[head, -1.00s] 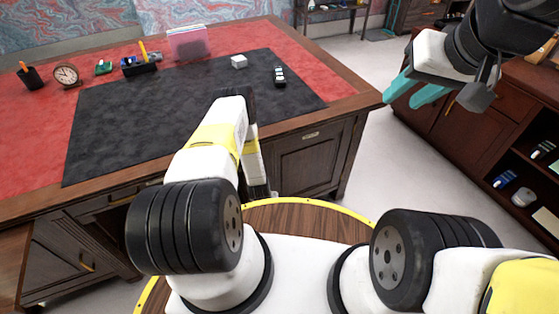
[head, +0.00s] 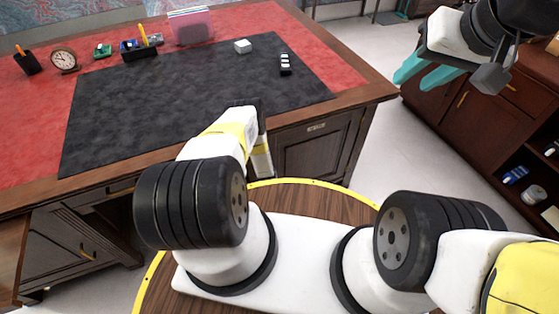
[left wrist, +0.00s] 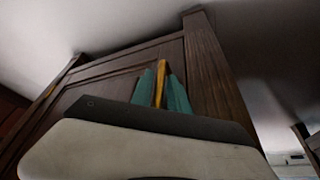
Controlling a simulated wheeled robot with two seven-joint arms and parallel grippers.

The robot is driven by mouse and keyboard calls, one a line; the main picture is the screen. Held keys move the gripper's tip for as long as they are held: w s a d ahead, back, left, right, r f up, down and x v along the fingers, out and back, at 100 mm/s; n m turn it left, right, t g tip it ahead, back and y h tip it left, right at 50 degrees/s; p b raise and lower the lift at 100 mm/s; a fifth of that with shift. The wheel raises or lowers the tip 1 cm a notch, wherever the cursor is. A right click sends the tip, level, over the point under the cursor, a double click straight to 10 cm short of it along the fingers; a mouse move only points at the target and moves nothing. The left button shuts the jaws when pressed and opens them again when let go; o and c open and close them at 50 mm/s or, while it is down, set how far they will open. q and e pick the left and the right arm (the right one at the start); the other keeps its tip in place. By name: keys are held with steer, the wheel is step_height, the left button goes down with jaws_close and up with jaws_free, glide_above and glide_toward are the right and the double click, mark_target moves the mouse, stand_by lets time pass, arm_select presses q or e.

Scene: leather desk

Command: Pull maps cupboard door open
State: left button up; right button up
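The desk's right cupboard has a dark wooden panelled door (head: 312,152) with a small label plate (head: 316,127) above it, too small to read. A panelled wooden door (left wrist: 100,88) with a brass handle (left wrist: 160,78) fills the left wrist view. The teal fingers of my left gripper (left wrist: 161,88) lie close on both sides of this handle and look shut on it. In the head view my left arm hides that gripper and the handle. I cannot tell whether the door is ajar. My right gripper (head: 428,78) is open and empty, raised at the upper right.
The wooden desk has a red top with a black mat (head: 190,110), a clock (head: 64,60) and a pink file box (head: 190,28). A brown wooden panel (head: 12,250) juts out at the lower left. A cabinet (head: 480,125) stands at the right. Pale floor (head: 400,150) lies between desk and cabinet.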

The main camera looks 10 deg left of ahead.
arm_select(q)
steer(key=shift+f, duration=0.2)
jaws_close()
stand_by(1.4)
